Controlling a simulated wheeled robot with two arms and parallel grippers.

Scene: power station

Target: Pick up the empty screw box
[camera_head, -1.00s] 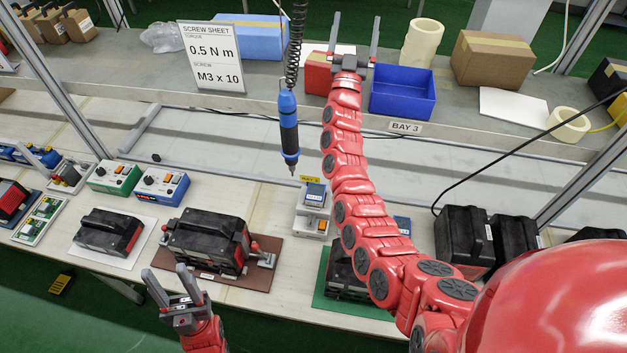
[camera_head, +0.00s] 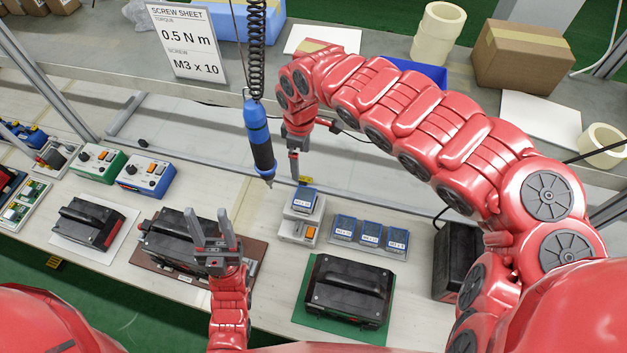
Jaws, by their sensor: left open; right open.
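A small box with a blue label (camera_head: 304,199) sits on top of a light grey feeder unit (camera_head: 298,230) on the bench. Three similar blue-labelled boxes, a left one (camera_head: 343,228), a middle one (camera_head: 371,234) and a right one (camera_head: 397,240), stand in a row to its right. I cannot tell from here which box is empty. My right gripper (camera_head: 296,164) points down, open and empty, just above and behind the box on the feeder. My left gripper (camera_head: 211,230) is open and empty, over the black device on the brown mat.
A blue and black screwdriver (camera_head: 259,138) hangs on a coiled cord just left of my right gripper. A black device (camera_head: 348,288) lies on a green mat in front of the boxes. A blue bin (camera_head: 416,70) and a cardboard box (camera_head: 520,57) stand on the shelf behind.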

